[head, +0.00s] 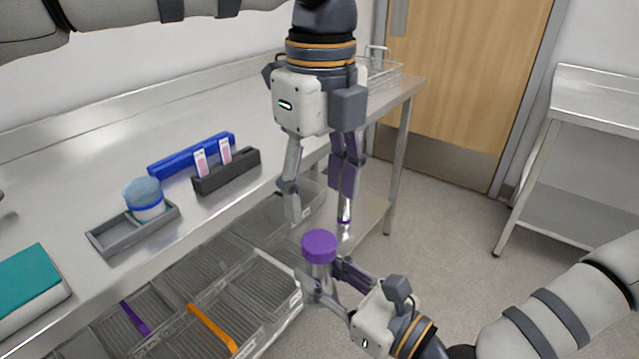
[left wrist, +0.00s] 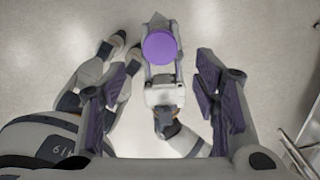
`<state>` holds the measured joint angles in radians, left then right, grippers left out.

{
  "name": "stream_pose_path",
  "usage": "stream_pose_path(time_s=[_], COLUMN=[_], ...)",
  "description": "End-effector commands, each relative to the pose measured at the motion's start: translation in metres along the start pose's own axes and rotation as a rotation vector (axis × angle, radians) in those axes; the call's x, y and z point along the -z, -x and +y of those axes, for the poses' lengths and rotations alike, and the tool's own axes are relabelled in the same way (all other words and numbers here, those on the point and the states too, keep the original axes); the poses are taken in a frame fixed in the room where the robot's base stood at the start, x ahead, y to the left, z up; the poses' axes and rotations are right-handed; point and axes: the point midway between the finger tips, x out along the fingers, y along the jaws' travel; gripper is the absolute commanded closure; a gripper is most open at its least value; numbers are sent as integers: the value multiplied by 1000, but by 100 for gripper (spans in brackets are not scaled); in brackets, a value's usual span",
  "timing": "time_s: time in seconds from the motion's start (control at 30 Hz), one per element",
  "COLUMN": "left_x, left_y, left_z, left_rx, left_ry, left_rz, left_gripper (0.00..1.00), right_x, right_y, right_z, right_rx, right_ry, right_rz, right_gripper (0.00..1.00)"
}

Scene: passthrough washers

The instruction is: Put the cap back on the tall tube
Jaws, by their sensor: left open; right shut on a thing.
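The tall tube (head: 320,274) is a clear, upright tube in the head view. A purple cap (head: 319,243) sits on its top; I cannot tell how tightly. The cap also shows from above in the left wrist view (left wrist: 160,48) and hides the tube there. My right gripper (head: 322,287) is shut on the tube below the cap and holds it in the air in front of the bench. My left gripper (head: 318,220) points down just above the cap. Its fingers are open and empty, spread to either side of the cap and apart from it.
The steel bench (head: 90,130) holds a grey tray (head: 105,236) with a blue-lidded jar (head: 145,197), a dark slide rack (head: 228,174), a blue bar (head: 190,155) and a teal-topped box (head: 28,280). Wire baskets (head: 240,300) sit below. Floor right of the tube is clear.

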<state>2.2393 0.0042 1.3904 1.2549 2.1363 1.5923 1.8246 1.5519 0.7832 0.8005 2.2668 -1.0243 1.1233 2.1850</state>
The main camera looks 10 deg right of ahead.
Motion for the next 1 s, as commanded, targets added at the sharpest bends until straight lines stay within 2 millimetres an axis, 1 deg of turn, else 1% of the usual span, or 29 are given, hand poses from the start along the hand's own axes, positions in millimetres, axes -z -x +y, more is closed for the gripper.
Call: stream_pose_path(time_s=[0.03, 0.1, 0.17, 0.43, 0.53, 0.63, 0.9, 1.0], left_x=[0, 0, 0, 0, 0, 0, 0, 0], left_y=[1, 1, 1, 1, -3, -16, -62, -72], left_z=[0, 0, 0, 0, 0, 1, 0, 0], left_rx=[2, 4, 5, 5, 5, 1, 3, 5], left_ry=[68, 145, 180, 193, 192, 191, 192, 193], left_rz=[-1, 1, 1, 2, 1, 3, 3, 2], left_gripper=[45, 45, 45, 45, 45, 45, 45, 45], right_x=[-1, -1, -1, -1, -1, -1, -1, -1], right_y=[0, 0, 0, 0, 0, 0, 0, 0], right_z=[0, 0, 0, 0, 0, 0, 0, 0], right_rx=[0, 0, 0, 0, 0, 0, 0, 0], right_ry=[1, 1, 1, 1, 1, 1, 1, 1], right_rz=[-2, -2, -2, -2, -2, -2, -2, -2], right_gripper=[100, 100, 100, 100, 100, 100, 100, 100])
